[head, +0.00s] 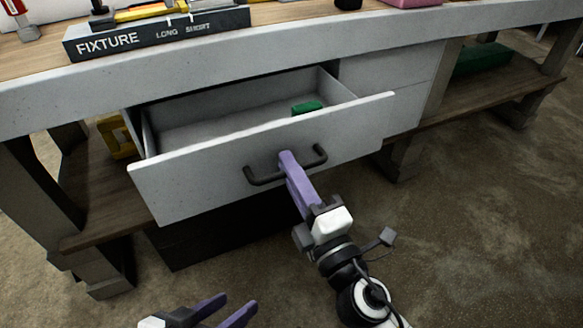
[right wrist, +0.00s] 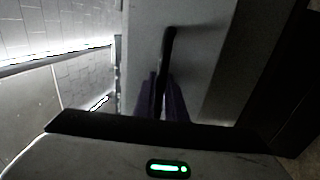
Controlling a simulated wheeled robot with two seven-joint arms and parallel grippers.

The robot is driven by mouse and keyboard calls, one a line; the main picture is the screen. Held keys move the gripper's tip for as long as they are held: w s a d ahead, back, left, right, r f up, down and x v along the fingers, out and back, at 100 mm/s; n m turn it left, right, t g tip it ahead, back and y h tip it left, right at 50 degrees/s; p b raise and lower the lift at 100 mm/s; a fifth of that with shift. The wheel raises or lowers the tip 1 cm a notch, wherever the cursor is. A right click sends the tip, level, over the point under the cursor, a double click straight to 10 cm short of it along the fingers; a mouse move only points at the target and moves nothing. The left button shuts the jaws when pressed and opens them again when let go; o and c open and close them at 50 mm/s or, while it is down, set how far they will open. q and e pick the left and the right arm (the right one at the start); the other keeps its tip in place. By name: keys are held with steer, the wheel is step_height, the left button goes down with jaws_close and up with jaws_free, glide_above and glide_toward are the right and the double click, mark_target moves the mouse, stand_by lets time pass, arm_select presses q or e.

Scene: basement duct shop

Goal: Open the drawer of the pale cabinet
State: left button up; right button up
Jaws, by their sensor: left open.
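The drawer (head: 200,185) of the pale cabinet (head: 385,75) is pulled well out, its inside visible from above. A dark bar handle (head: 263,177) sits on its front panel. My right gripper (head: 288,160) is at the middle of the handle. In the right wrist view its purple fingers (right wrist: 162,100) lie close on both sides of the handle (right wrist: 168,48), shut on it. My left gripper (head: 232,308) is open and empty at the bottom edge of the head view, low in front of the drawer and apart from it.
A small green object (head: 307,107) lies in the drawer. The worktop above holds a dark box marked FIXTURE (head: 160,36) and some tools. A yellow object (head: 117,136) is on the lower shelf at left, a green one (head: 482,58) at right. The floor in front is clear.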

steer(key=shift+o, duration=0.6)
arm_select(q)
steer(key=d+r+b, duration=0.1)
steer(key=r+t+h+b, duration=0.1)
steer(key=b, duration=0.1)
steer(key=shift+w+d+r+h, duration=0.2)
steer(key=shift+d+r+h, duration=0.1)
steer(key=shift+d+r, duration=0.1)
arm_select(e)
steer(key=v, duration=0.7)
steer(key=shift+s, duration=0.25)
arm_select(q)
steer(key=shift+f, duration=0.1)
arm_select(e)
steer(key=shift+d, duration=0.1)
